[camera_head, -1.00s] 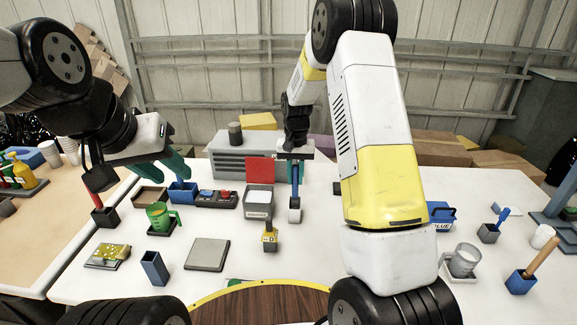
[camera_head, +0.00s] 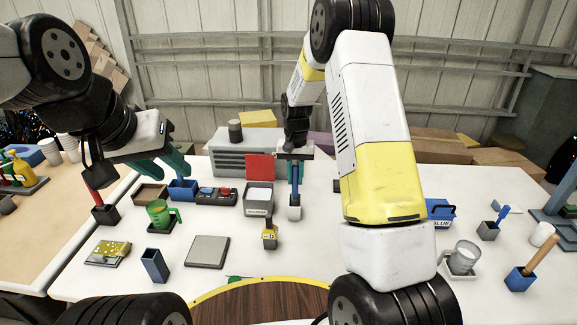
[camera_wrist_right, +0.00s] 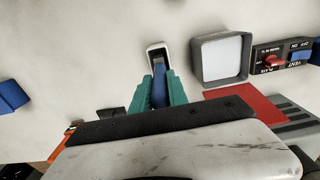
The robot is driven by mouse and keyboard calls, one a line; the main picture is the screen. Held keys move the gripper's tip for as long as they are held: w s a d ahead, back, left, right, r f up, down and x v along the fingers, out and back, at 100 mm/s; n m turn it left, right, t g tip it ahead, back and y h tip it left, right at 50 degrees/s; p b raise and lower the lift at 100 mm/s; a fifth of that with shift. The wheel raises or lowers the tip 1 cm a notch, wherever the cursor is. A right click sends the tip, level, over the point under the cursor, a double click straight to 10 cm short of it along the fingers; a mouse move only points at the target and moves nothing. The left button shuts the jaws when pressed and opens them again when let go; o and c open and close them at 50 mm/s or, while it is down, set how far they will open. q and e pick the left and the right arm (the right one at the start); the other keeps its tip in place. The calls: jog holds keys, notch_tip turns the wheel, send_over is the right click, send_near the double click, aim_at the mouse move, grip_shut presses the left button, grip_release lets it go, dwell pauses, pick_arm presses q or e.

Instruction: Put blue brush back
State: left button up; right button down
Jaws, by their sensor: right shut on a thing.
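The blue brush (camera_head: 295,179) hangs upright in my right gripper (camera_head: 295,161). Its lower end is at a small white holder (camera_head: 294,213) on the white table. In the right wrist view the blue brush (camera_wrist_right: 159,87) sits between the teal fingers of my right gripper (camera_wrist_right: 160,92), which are shut on it. The dark opening of the white-rimmed holder (camera_wrist_right: 150,47) lies around or just below its far end; how deep it reaches is hidden. My left gripper (camera_head: 165,163) is open and empty over the left part of the table, near a red-handled tool (camera_head: 94,204) in a black holder.
Another blue-handled tool (camera_head: 503,210) is at the right.

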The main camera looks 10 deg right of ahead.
jog(key=c, duration=1.2)
grip_release()
jog(key=shift+r, duration=0.25)
jog(key=s+r+t, duration=0.1)
jog(key=s+r, duration=0.3)
jog(key=r, duration=0.3)
jog(key=s+d+r+n+t+y, duration=0.1)
jog(key=s+r, duration=0.2)
jog(key=r, duration=0.4)
jog(key=s+r, duration=0.4)
jog(key=r, duration=0.3)
jog(key=s+r+n+t, duration=0.1)
jog(key=s+r+t, duration=0.1)
jog(key=s, duration=0.7)
jog(key=s+r+n+t+y, duration=0.1)
jog(key=s+r+t, duration=0.1)
jog(key=s, duration=0.7)
jog(key=shift+s+d+r, duration=0.25)
jog(key=shift+s+r, duration=0.15)
